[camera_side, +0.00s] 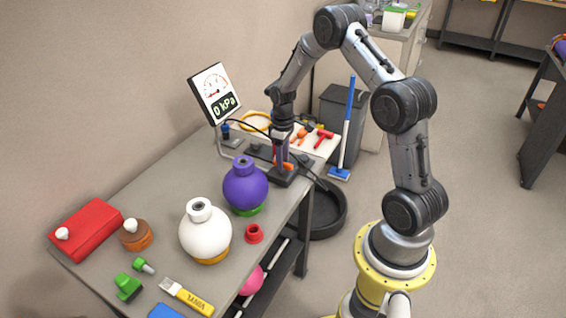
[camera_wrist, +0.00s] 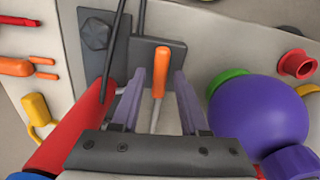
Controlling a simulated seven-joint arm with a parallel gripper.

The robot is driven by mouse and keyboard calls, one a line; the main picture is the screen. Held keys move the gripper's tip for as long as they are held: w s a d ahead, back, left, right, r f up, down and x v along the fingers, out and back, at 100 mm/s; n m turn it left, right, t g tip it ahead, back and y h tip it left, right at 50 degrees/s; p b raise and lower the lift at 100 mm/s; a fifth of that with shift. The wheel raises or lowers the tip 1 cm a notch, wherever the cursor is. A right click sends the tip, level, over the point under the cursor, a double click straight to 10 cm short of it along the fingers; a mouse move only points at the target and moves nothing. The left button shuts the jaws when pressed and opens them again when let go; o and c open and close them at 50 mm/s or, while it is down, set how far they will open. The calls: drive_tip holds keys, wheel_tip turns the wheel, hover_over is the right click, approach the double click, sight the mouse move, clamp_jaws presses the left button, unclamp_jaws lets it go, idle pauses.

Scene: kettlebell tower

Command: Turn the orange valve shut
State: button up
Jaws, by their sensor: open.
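The orange valve handle (camera_wrist: 159,75) stands out from a dark grey block (camera_wrist: 150,47) in the wrist view. In the side view the orange handle (camera_side: 285,165) shows low beside my fingers, on the dark block (camera_side: 283,178) near the bench's right edge. My gripper (camera_wrist: 160,77) is open, with one finger on each side of the handle. Gaps show between both fingers and the handle, so I see no contact. In the side view my gripper (camera_side: 282,158) points down at the block and partly hides the handle.
A gauge display (camera_side: 214,94) reads 0 kPa. A purple kettlebell-like ball (camera_side: 245,187) on a green base stands close to the block, with a white one (camera_side: 205,236) farther left. A red ring (camera_side: 254,234) sits near the edge. Black cables run beside the block.

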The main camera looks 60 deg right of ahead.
drive_tip(key=shift+r, duration=2.65)
wheel_tip(320, 180, up, 14)
drive_tip(key=f, duration=0.1)
drive_tip(key=s+a+r+n+t, duration=0.1)
drive_tip(key=s+a+r+t, duration=0.15)
drive_tip(key=a+r, duration=0.45)
drive_tip(key=s+a+r+n+t, duration=0.1)
drive_tip(key=s+a+r, duration=0.2)
drive_tip(key=a+r, duration=0.4)
drive_tip(key=s+a+t, duration=0.2)
drive_tip(key=s+a, duration=0.4)
drive_tip(key=s, duration=0.3)
drive_tip(key=s+a+f+m, duration=0.1)
drive_tip(key=s+f+m, duration=0.2)
drive_tip(key=s+f, duration=0.3)
drive_tip(key=shift+s+a, duration=0.25)
drive_tip(key=shift+s, duration=0.55)
